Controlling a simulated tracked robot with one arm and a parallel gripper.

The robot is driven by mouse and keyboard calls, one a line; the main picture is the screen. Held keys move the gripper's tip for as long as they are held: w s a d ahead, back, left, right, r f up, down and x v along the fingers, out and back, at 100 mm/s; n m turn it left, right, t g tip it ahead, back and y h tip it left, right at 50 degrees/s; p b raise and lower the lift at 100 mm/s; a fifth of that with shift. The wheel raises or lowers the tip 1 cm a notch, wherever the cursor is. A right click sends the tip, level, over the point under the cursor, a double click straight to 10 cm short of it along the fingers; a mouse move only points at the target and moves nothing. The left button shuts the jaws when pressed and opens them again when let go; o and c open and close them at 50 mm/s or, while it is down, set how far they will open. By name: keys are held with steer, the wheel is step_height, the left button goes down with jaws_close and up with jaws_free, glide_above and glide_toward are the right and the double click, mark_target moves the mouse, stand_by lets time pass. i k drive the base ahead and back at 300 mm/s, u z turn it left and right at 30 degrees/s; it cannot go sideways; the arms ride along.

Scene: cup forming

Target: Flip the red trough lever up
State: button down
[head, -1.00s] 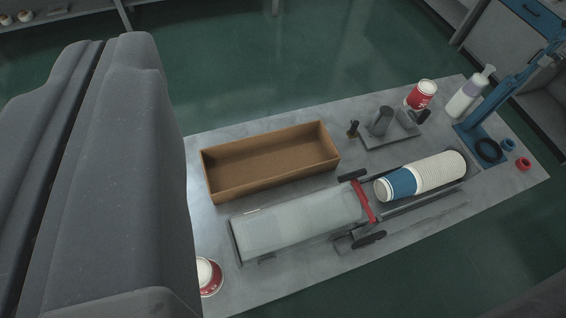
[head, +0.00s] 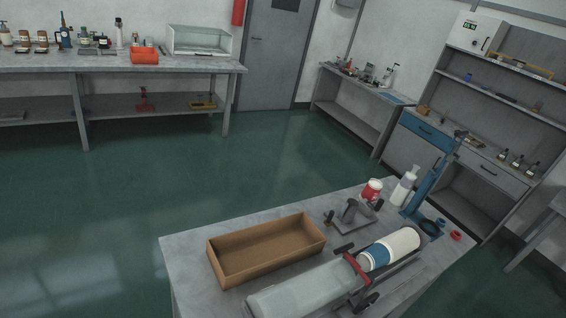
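The red trough lever (head: 357,268) lies across the trough between the pale clear cover (head: 293,291) and the stack of paper cups (head: 401,243). It has dark knobs at its ends; the upper knob (head: 344,248) and lower knob (head: 367,302) both show. The nearest cup in the stack has a blue band (head: 375,256). The front of the trough is cut off by the bottom edge. My gripper is not in view.
An open cardboard box (head: 265,250) stands on the table (head: 190,262) left of the trough. Behind the trough are a small metal fixture (head: 352,211), a red-white cup (head: 372,190), a pump bottle (head: 405,186) and a blue press (head: 430,196). Green floor (head: 130,190) lies open at left.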

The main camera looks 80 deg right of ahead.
mark_target(348, 256)
steer(key=u, duration=0.55)
steer(key=i, duration=2.6)
steer(key=z, duration=3.6)
steer(key=i, duration=0.95)
